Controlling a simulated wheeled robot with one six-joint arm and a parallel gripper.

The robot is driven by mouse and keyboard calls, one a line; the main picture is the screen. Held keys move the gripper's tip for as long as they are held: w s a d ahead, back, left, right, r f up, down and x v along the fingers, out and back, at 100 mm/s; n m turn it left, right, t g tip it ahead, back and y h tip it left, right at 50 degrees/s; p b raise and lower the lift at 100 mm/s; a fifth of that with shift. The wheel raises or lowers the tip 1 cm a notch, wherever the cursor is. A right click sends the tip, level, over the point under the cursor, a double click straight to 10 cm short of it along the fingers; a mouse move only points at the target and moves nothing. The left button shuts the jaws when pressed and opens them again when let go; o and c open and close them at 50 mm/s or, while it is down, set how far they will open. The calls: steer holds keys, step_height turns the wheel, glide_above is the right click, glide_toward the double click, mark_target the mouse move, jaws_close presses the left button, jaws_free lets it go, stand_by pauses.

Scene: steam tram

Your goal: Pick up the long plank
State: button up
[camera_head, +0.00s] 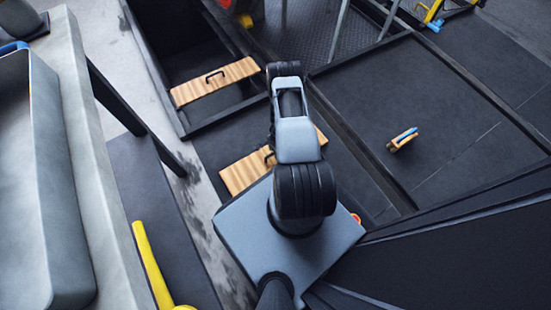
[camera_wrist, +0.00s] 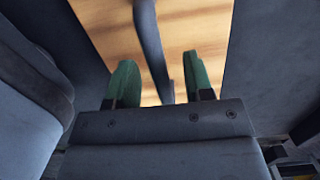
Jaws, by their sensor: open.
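A light wooden plank with a dark handle lies below my arm in the head view (camera_head: 241,176); my arm hides its middle. In the wrist view a wooden plank (camera_wrist: 205,22) fills the top middle, with a dark handle bar (camera_wrist: 150,45) across it. My gripper (camera_wrist: 160,62) is open, with one green fingertip on each side of the bar; I cannot tell if either touches it. A second handled plank (camera_head: 214,82) lies across a dark framed bay at upper left. Which one is the long plank is unclear.
A small wooden piece with a blue part (camera_head: 402,140) lies on the dark floor at right. A yellow bar (camera_head: 150,262) is at lower left beside a grey bench (camera_head: 85,165). Raised frame edges divide the floor. The right-hand floor is mostly clear.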

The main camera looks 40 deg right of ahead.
steer(key=shift+f, duration=0.4)
steer(key=shift+c, duration=0.4)
jaws_close()
steer(key=shift+w+r, duration=0.1)
